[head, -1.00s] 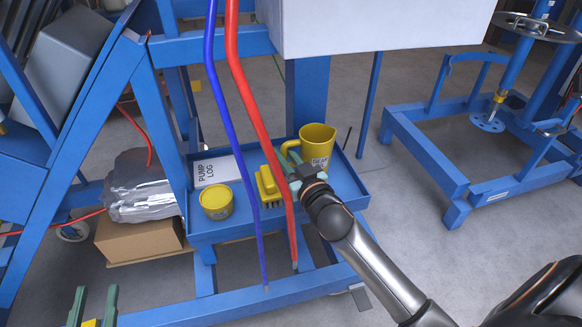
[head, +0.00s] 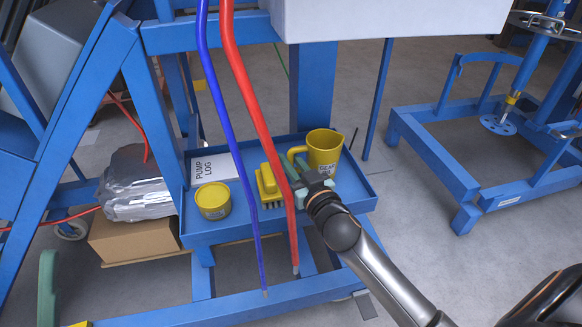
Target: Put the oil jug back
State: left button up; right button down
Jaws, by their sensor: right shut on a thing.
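The yellow oil jug (head: 323,150), with a dark-lettered label, is upright at the back right of the blue tray (head: 217,228). Its handle is on its left side. My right gripper (head: 302,168) reaches in from the lower right and is shut on the jug at its handle side. The red hose and the gripper body hide part of the grip. I cannot tell whether the jug's base touches the tray. Part of my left gripper (head: 48,285) shows at the lower left edge, with its fingertips not clearly seen.
A yellow brush (head: 267,186), a yellow tin (head: 213,201) and a white pump log (head: 214,168) are in the tray. A red hose (head: 252,95) and a blue hose (head: 222,105) hang in front. A cardboard box (head: 135,242) is on the left.

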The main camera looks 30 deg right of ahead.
jog(key=shift+f, duration=0.6)
jog(key=shift+r, duration=0.1)
jog(key=c, duration=1.3)
grip_release()
jog(key=shift+f+b, duration=0.3)
jog(key=o, duration=0.5)
jog(key=shift+r, duration=0.1)
